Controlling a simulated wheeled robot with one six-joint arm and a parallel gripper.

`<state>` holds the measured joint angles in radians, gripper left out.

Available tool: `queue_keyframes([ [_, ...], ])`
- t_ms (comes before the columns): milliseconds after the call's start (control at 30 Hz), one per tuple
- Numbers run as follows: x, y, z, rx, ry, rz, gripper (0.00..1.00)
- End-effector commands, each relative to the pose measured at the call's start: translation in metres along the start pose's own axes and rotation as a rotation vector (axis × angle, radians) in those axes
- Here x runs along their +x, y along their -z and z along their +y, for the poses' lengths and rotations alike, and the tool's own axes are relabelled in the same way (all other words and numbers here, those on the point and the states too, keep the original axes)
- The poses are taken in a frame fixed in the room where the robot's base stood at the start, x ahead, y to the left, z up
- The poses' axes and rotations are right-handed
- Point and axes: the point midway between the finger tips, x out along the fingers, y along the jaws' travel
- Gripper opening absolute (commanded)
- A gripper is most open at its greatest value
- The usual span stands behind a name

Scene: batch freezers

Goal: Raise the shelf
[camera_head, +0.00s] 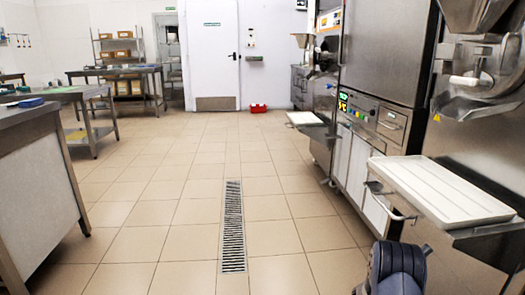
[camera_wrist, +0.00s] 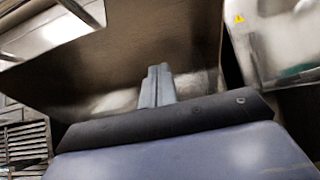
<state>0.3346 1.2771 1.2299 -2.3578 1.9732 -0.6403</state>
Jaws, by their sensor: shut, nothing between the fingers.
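A metal shelf (camera_head: 488,232) sticks out level from the front of the nearest batch freezer at the right of the head view. A white tray (camera_head: 440,190) lies on it, and a bent metal bar shows at its left side. My gripper (camera_wrist: 158,72) shows in the wrist view with its two grey fingers together and nothing between them. A broad, brownish metal panel (camera_wrist: 130,45) fills the view behind and above the fingers. It may be the shelf's underside, but I cannot tell. Contact is also unclear. The head view shows only a dark part of my arm, below the shelf.
A second freezer farther back carries another white tray (camera_head: 305,118). A steel counter (camera_head: 35,190) stands at the left, with work tables behind it. The tiled floor between is clear, with a drain grate (camera_head: 232,225). A red object (camera_head: 258,108) sits by the white door (camera_head: 212,55).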

Motion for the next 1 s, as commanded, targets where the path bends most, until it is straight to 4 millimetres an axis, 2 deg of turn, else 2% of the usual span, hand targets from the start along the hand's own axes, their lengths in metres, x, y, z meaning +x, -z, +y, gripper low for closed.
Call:
queue_keyframes([
  [300, 0.063, 0.001, -0.002, 0.002, 0.006, -0.002, 0.0],
  [500, 0.099, -0.012, -0.002, 0.002, 0.003, -0.003, 0.0],
  [700, 0.111, -0.018, -0.002, 0.003, 0.005, -0.005, 0.0],
  [1000, 0.113, -0.019, -0.002, 0.004, 0.006, -0.006, 0.0],
])
